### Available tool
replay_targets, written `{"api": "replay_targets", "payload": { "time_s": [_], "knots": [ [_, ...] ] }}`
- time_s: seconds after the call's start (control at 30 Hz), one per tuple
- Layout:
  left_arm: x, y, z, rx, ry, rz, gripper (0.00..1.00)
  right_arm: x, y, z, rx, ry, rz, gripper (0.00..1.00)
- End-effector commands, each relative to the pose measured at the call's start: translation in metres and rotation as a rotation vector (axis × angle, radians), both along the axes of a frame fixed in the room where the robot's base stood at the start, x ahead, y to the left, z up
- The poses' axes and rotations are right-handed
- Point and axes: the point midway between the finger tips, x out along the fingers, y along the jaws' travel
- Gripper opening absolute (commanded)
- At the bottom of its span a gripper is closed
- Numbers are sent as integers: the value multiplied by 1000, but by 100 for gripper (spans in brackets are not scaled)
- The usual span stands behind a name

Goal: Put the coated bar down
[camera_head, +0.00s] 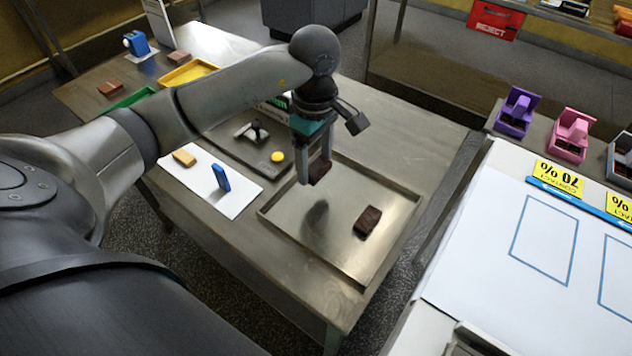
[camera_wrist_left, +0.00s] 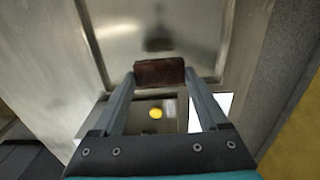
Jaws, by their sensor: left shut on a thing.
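My left gripper (camera_head: 311,180) is shut on a dark brown coated bar (camera_head: 319,169), held above the metal tray (camera_head: 270,211). In the left wrist view the bar (camera_wrist_left: 160,72) sits between the two fingertips (camera_wrist_left: 160,83), and the tray (camera_wrist_left: 110,25) lies beyond it. A second dark brown bar (camera_head: 367,220) lies on the right part of the tray. A dark shadow falls on the tray left of that bar. My right gripper is not in view.
Behind the tray, a grey fixture plate (camera_head: 245,150) bears a yellow button (camera_head: 277,156). A white sheet (camera_head: 200,180) at left holds a tan bar (camera_head: 184,158) and a blue block (camera_head: 221,177). The tray's front left area is clear. A white-topped table (camera_head: 480,240) stands at right.

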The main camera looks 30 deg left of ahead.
Motion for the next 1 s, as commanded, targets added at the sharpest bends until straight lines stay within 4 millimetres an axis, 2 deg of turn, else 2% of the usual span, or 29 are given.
{"api": "replay_targets", "payload": {
  "time_s": [0.1, 0.27, 0.5, 0.9, 0.93, 1.0],
  "knots": [
    [0, 0, -16, -1, 1, 2, 45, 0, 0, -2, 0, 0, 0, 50],
    [0, 0, -25, -1, -1, 1, 45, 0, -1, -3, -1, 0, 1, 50],
    [0, 0, -59, -1, 2, 2, 45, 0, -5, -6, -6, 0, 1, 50],
    [0, 0, -66, 1, -2, 0, 45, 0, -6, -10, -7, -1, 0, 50],
    [0, 0, -66, 1, -1, 0, 77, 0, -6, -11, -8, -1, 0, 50],
    [0, 0, -65, 1, -1, 0, 85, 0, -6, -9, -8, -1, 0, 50]
  ]
}}
